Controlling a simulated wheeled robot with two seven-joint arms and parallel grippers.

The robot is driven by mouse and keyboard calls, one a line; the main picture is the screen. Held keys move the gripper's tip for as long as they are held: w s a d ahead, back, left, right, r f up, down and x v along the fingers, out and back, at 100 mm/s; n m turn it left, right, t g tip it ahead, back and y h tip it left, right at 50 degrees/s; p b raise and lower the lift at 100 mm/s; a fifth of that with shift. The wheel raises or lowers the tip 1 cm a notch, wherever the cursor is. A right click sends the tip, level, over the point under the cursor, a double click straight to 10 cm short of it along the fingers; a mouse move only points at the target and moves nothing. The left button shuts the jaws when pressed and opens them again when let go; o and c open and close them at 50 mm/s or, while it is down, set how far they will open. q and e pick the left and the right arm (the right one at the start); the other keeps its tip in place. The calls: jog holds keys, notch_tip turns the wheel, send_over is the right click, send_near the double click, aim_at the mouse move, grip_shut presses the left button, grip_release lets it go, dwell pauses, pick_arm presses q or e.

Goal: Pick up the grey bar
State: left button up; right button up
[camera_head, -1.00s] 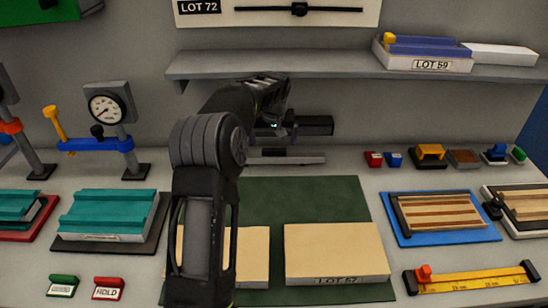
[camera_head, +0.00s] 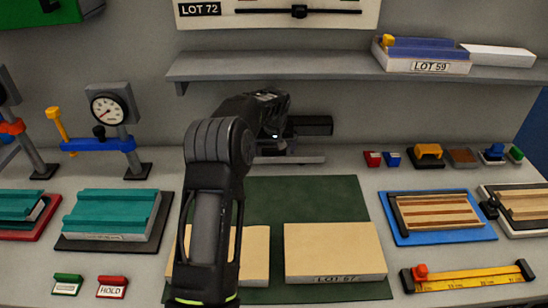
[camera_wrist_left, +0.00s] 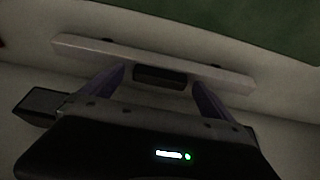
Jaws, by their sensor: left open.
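The grey bar (camera_head: 302,160) lies at the back of the bench, below the shelf, partly behind my left gripper (camera_head: 275,150) in the head view. In the left wrist view the bar (camera_wrist_left: 150,59) runs across the picture, slightly tilted, with a dark block at its near side. My left gripper (camera_wrist_left: 160,78) is open, its two fingers spread and reaching to the bar's near edge. I cannot tell whether the fingers touch the bar. The right gripper is not in view.
A green mat (camera_head: 310,199) with two tan boards, one of them the board (camera_head: 335,248), lies in front. A grey shelf (camera_head: 330,71) overhangs the back. A gauge stand (camera_head: 110,108) is at left, and several small blocks (camera_head: 428,152) are at right.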

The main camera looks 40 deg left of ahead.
pick_arm(q)
jog(key=shift+c, duration=0.6)
jog(key=c, duration=1.9)
jog(key=shift+w+r, duration=0.1)
grip_shut()
jog(key=shift+a+r, duration=0.1)
jog(key=shift+r, duration=0.05)
jog(key=shift+r+b, duration=0.45)
jog(key=s+d+b, duration=0.1)
jog(key=s+d, duration=0.1)
jog(key=s, duration=0.1)
jog(key=s+d+b, duration=0.2)
jog(key=s+d, duration=0.1)
jog(key=shift+s+d+f, duration=0.1)
notch_tip(320, 180, up, 14)
jog(key=shift+b, duration=0.3)
